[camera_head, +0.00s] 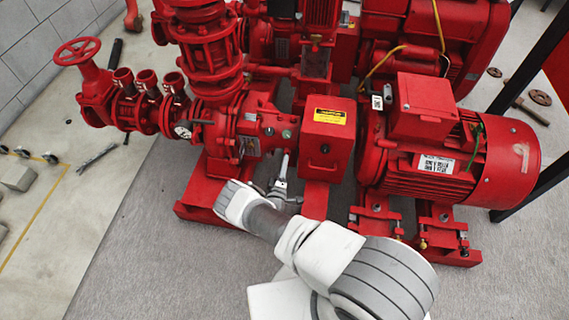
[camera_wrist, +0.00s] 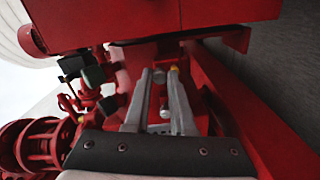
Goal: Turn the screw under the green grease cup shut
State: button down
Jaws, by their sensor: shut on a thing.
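The green grease cup (camera_head: 287,134) is a small green spot on the red pump housing, left of the red guard box with a yellow label. My gripper (camera_head: 284,165) reaches up from below, its fingertips just beneath the cup. In the wrist view my two grey fingers (camera_wrist: 161,78) point away at the red housing, with a small silver screw (camera_wrist: 159,76) between their tips. They are shut on it. Another silver rounded part (camera_wrist: 165,113) shows lower between the fingers. The cup cannot be made out clearly in the wrist view, and the fingertips partly hide the screw.
The red guard box (camera_head: 327,138) stands close on the right of the gripper, with the red motor (camera_head: 450,160) beyond it. A red handwheel valve (camera_head: 77,52) is at the far left. Red base rails lie below. The grey floor in front is clear.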

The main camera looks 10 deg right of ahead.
dwell(0.4)
jog(key=c, duration=0.8)
grip_release()
jog(key=shift+o, duration=0.2)
jog(key=shift+s+a, duration=0.1)
